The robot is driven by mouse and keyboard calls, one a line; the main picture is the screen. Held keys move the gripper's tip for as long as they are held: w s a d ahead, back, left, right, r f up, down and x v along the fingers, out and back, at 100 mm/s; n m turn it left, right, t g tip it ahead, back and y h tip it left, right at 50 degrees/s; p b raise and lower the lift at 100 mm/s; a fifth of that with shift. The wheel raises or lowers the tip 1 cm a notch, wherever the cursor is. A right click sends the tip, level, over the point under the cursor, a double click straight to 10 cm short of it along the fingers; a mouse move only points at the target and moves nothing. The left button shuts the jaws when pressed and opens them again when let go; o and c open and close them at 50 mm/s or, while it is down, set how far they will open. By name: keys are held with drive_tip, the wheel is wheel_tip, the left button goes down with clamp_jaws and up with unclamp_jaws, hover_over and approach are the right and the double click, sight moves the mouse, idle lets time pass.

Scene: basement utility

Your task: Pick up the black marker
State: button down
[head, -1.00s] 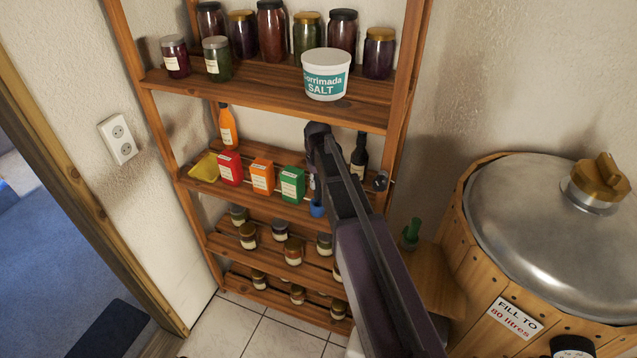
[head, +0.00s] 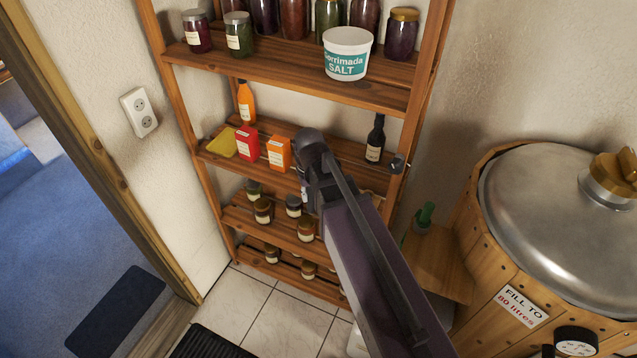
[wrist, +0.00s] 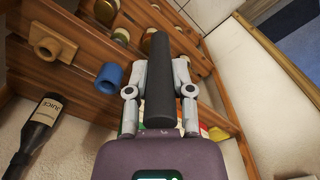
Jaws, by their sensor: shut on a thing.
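The black marker (wrist: 158,85) is a long dark cylinder in the wrist view. It lies lengthwise between the two grey fingers of my gripper (wrist: 159,92), which are shut on it from both sides. Its far end sticks out past the fingertips, in front of the shelf boards. In the head view my wrist is in front of the middle shelf, and my arm hides the fingers and the marker.
A wooden shelf rack (head: 398,98) holds jars and a salt tub (head: 347,55). The middle shelf has a red box (head: 247,142), an orange box (head: 279,153) and a dark bottle (head: 375,140). A blue cylinder (wrist: 110,76) is near my left finger. A lidded wooden tub (head: 480,225) stands right.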

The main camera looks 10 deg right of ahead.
sight(308, 204)
drive_tip(key=shift+s+a, duration=0.4)
drive_tip(key=shift+s, duration=0.2)
idle(0.3)
drive_tip(key=shift+f+b, duration=1.35)
drive_tip(key=shift+r, duration=0.1)
drive_tip(key=w+r+t+h+p, duration=0.1)
drive_tip(key=w+r, duration=0.4)
drive_tip(key=w, duration=0.5)
drive_tip(key=w+d+r+t+h+p, duration=0.1)
drive_tip(key=w+r+t+p, duration=0.3)
drive_tip(key=w, duration=0.6)
drive_tip(key=shift+w+r+h+p, duration=0.2)
drive_tip(key=shift+r+h+p, duration=0.2)
drive_tip(key=shift+h+p, duration=0.6)
drive_tip(key=shift+y, duration=0.3)
drive_tip(key=shift+f+b, duration=0.9)
drive_tip(key=shift+f, duration=0.15)
